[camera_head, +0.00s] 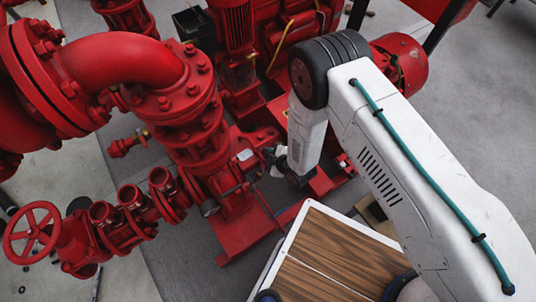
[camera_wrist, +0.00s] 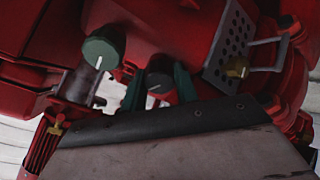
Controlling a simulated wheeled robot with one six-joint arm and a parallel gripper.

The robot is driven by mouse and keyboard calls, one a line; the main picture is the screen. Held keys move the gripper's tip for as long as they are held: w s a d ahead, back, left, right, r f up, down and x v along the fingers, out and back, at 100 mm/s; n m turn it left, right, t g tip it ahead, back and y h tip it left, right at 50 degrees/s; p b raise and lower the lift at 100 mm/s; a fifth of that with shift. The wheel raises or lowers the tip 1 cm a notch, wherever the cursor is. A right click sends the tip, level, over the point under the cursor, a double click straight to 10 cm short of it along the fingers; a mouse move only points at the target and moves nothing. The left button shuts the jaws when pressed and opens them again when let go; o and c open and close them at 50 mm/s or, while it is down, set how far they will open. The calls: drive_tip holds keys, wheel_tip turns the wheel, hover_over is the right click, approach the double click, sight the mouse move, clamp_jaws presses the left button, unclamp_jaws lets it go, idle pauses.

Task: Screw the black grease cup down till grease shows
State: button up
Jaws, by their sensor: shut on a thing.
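The black grease cup (camera_wrist: 159,80), a dark round cap with a white line on its face, is in the middle of the wrist view. My gripper (camera_wrist: 159,88) has its two green fingers on either side of the cup and is shut on it. A dark green cup (camera_wrist: 103,48) with a white line stands to the upper left, apart from my fingers. I see no grease around the black cup. In the head view my gripper (camera_head: 273,158) is at the red pump, below the vertical red pipe's right side; the cups are too small to tell there.
A perforated guard plate (camera_wrist: 229,45) and a grey handle-like bracket (camera_wrist: 268,54) are close on the right in the wrist view. A red flanged pipe (camera_head: 125,62) and a red handwheel (camera_head: 31,233) fill the left of the head view. Grey floor shows around the pump.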

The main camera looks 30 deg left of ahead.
drive_tip(key=shift+m, duration=1.6)
drive_tip(key=o, duration=1)
drive_tip(key=v, duration=0.7)
drive_tip(key=shift+s+d+r, duration=0.2)
drive_tip(key=shift+s+d, duration=0.05)
drive_tip(key=shift+d, duration=0.05)
